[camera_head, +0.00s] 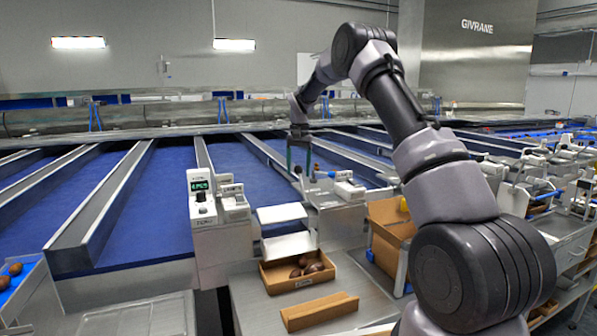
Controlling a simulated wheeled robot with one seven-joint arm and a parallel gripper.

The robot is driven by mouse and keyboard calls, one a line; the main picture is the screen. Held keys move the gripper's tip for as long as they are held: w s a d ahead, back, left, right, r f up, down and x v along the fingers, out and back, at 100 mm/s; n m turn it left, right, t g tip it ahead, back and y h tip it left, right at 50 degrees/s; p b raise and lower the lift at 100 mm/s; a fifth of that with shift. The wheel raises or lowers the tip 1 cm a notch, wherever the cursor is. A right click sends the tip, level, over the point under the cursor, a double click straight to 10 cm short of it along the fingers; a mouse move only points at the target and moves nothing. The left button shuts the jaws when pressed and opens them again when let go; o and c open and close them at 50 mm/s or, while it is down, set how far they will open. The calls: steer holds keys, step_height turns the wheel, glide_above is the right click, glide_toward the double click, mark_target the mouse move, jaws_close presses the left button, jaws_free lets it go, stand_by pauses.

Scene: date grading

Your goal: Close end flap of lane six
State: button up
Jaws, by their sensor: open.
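My gripper (300,168) hangs from my arm, fingers pointing down, above the near end of a blue lane (250,172). Its two dark fingers are apart, and I see nothing between them. Just right of it and slightly lower is a blue-handled part (326,175) on a grey end unit (335,207). I cannot tell whether the fingers touch it. Two pale plates (282,213) are at the lane end below. No lane number is readable, so I cannot tell which lane is six or which part is its end flap.
A cardboard box (297,285) with several brown dates stands on the grey bench, with a loose cardboard strip (319,311) before it. A scale unit with green display (199,186) stands left. A taller carton (388,232) is partly hidden by my arm.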

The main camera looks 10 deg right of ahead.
steer(key=shift+f, duration=0.45)
jaws_close()
stand_by(1.1)
